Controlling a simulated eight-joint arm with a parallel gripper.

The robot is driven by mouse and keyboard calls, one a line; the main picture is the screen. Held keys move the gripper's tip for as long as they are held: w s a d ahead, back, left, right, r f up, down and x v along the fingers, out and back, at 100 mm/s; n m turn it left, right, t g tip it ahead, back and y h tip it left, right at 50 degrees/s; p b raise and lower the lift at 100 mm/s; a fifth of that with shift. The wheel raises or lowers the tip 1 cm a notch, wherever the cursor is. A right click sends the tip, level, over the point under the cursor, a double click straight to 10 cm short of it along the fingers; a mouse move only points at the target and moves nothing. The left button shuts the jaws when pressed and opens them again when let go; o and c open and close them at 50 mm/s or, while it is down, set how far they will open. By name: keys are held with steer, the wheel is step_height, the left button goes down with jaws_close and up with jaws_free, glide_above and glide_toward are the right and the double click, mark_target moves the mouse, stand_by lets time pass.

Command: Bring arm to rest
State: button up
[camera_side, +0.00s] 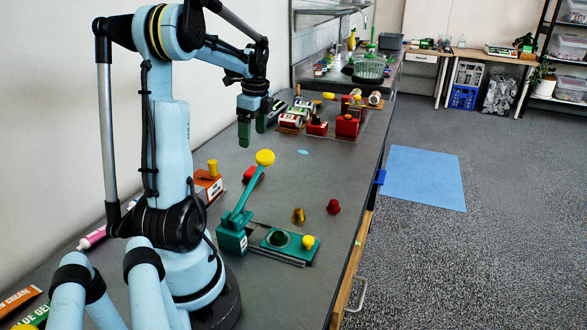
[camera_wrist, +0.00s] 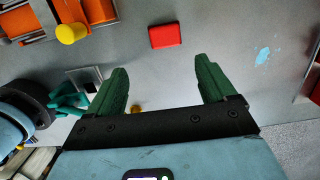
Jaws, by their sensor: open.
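My gripper (camera_side: 253,128) has green fingers pointing down and hangs above the grey counter in the side view. In the wrist view my gripper (camera_wrist: 160,85) is open, with nothing between its two green fingers. In the side view a red block (camera_side: 253,174) lies on the counter below the gripper. The red block (camera_wrist: 165,36) shows beyond the fingertips in the wrist view, apart from them.
A green lever device with a yellow knob (camera_side: 265,157) stands near my base. A gold cup (camera_side: 298,215) and a red cup (camera_side: 333,207) stand by the counter's right edge. An orange device (camera_side: 208,184) is by the wall. Red devices (camera_side: 347,125) stand farther back.

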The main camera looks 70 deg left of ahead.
steer(key=w+d+r+n+y, duration=0.1)
steer(key=d+r+n+y, duration=0.3)
steer(key=d, duration=0.5)
steer(key=w+d+f+n+t+h, duration=0.1)
steer(key=w+d+t, duration=0.1)
steer(key=d, duration=0.6)
steer(key=w+d+f+n+t+h, duration=0.1)
steer(key=d+n+t+h, duration=0.1)
steer(key=d, duration=0.7)
steer(key=w+d+f+n+t+h, duration=0.1)
steer(key=d+t, duration=0.3)
steer(key=d, duration=0.5)
steer(key=shift+w+f+n+h, duration=0.2)
steer(key=shift+w+n+h, duration=0.3)
steer(key=shift+w, duration=0.3)
